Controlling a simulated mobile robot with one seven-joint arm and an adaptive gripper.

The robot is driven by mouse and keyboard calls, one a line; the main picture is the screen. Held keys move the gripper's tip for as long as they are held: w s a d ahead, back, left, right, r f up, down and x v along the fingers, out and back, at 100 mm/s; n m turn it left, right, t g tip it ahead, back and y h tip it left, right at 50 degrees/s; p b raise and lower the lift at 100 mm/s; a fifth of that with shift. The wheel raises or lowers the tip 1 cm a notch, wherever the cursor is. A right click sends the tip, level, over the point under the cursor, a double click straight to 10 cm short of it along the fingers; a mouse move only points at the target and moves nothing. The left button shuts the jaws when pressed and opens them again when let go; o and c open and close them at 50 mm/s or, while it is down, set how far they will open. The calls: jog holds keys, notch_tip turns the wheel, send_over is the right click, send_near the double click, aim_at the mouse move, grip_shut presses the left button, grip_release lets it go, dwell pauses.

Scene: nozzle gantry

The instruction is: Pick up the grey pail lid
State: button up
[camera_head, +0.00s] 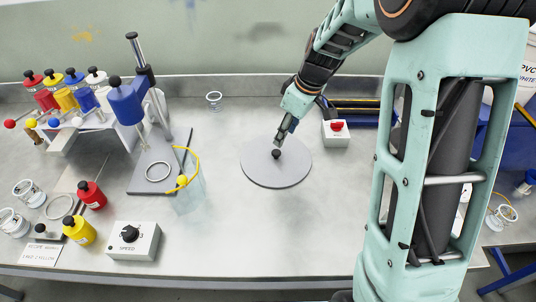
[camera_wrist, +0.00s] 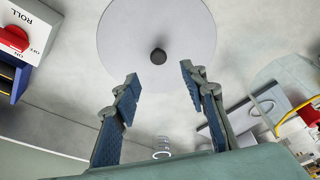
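The grey pail lid (camera_head: 276,173) is a flat round disc lying on the metal table, right of the middle in the head view. It has a dark round knob (camera_head: 276,154) at its centre. In the wrist view the lid (camera_wrist: 190,28) fills the top middle, with the knob (camera_wrist: 158,56) just beyond the fingertips. My gripper (camera_head: 283,140) is above the far part of the lid, close to the knob. In the wrist view my gripper (camera_wrist: 159,75) is open, its two blue-padded fingers spread wide with nothing between them.
A white box with a red switch (camera_head: 337,128) stands right of the lid. A clear vessel with a yellow handle (camera_head: 188,190) and a blue nozzle stand (camera_head: 130,105) are to the left. A speed dial box (camera_head: 133,241) is at the front left. The table in front of the lid is clear.

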aim_at(277, 152)
jog(key=p+x, duration=0.1)
jog(key=x, duration=0.9)
jog(key=shift+w+f, duration=0.1)
jog(key=shift+c, duration=0.3)
grip_shut()
